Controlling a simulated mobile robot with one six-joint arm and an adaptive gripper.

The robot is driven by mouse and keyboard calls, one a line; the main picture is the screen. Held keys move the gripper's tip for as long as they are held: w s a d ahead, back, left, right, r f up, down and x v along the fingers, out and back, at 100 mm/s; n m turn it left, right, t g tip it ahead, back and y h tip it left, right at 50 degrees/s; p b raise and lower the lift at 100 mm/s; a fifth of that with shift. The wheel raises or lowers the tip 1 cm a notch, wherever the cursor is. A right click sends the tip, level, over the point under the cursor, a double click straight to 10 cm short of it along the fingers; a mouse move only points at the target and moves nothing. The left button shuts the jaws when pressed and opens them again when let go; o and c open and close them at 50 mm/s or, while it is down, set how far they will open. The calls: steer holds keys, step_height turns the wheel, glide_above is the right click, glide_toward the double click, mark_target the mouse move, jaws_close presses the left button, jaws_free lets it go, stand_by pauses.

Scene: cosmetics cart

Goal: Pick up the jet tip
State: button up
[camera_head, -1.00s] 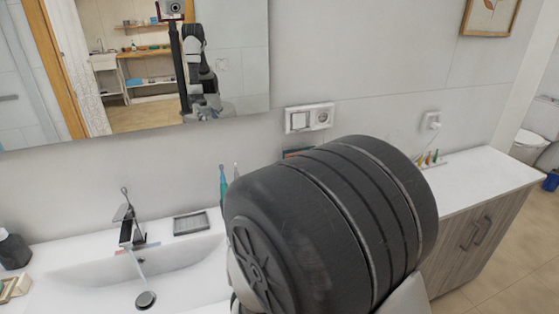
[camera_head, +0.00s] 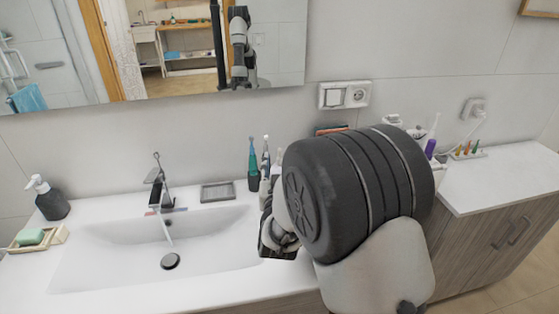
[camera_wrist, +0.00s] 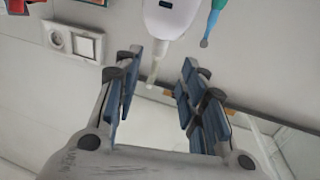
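In the wrist view, which appears upside down, a slim pale tip (camera_wrist: 153,72) extends from the end of a white handheld device (camera_wrist: 172,14). It looks like the jet tip. My gripper (camera_wrist: 160,88) is open, with blue-padded fingers on either side of the tip's line; the tip is nearer the left fingers, and I see no contact. Its depth relative to the fingers is hard to tell. In the head view my arm covers much of the counter, and I cannot make out the tip there.
A teal toothbrush (camera_wrist: 213,20) is close to the device. A wall socket plate (camera_wrist: 73,42) is at the wrist view's left. In the head view are the sink (camera_head: 110,250), faucet (camera_head: 158,185), soap dispenser (camera_head: 50,200), a purple toothbrush (camera_head: 431,146) and small coloured pieces (camera_head: 467,150).

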steer(key=w, duration=0.2)
steer(key=w+b, duration=0.1)
steer(key=w, duration=0.1)
steer(key=shift+d+f, duration=0.15)
steer(key=shift+f, duration=0.15)
steer(key=shift+w, duration=0.45)
steer(key=shift+r, duration=0.1)
steer(key=shift+c, duration=0.4)
steer(key=c, duration=0.7)
